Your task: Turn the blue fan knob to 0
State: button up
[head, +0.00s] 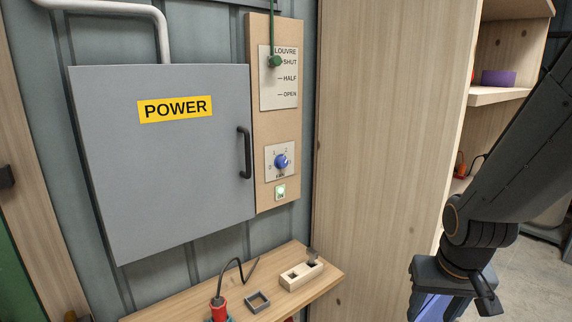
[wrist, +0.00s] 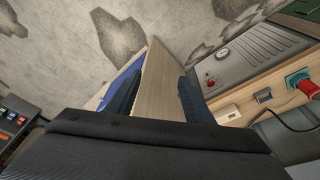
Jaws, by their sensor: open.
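The blue fan knob (head: 281,161) sits on a small pale dial plate (head: 272,174) on the wooden strip right of the grey power cabinet. Small marks ring the knob; they and its pointer are too small to read surely. My gripper (head: 436,308) is low at the right in the head view, well apart from the knob, with its fingertips partly cut off by the frame edge. In the wrist view my gripper (wrist: 160,85) has its two fingers apart, with nothing held between them. The knob is not seen in the wrist view.
A tall wooden panel (head: 380,150) stands between the knob and my arm. The grey cabinet (head: 165,190) has a black handle. A wooden shelf (head: 325,280) juts out underneath.

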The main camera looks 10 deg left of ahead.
jog(key=w+a+r+t+y, duration=0.1)
jog(key=w+a+r+t, duration=0.15)
jog(key=w, duration=0.65)
jog(key=w+a+r+t+y, duration=0.15)
jog(key=w+a, duration=0.25)
jog(key=w, duration=0.5)
jog(key=w+a+r+t+y, duration=0.1)
jog(key=w+a+r+t, duration=0.2)
jog(key=w, duration=0.6)
jog(key=n+y+p, duration=0.1)
jog(key=n+y, duration=0.2)
jog(key=y, duration=0.9)
send_near(286, 162)
jog(key=a, duration=0.2)
jog(key=shift+t+h, duration=0.25)
jog(key=shift+t, duration=0.05)
jog(key=p+x, duration=0.2)
jog(key=x, duration=0.4)
jog(key=shift+w+a, duration=0.15)
jog(key=shift+w, duration=0.3)
jog(key=c, duration=1)
jog(key=shift+c, duration=0.2)
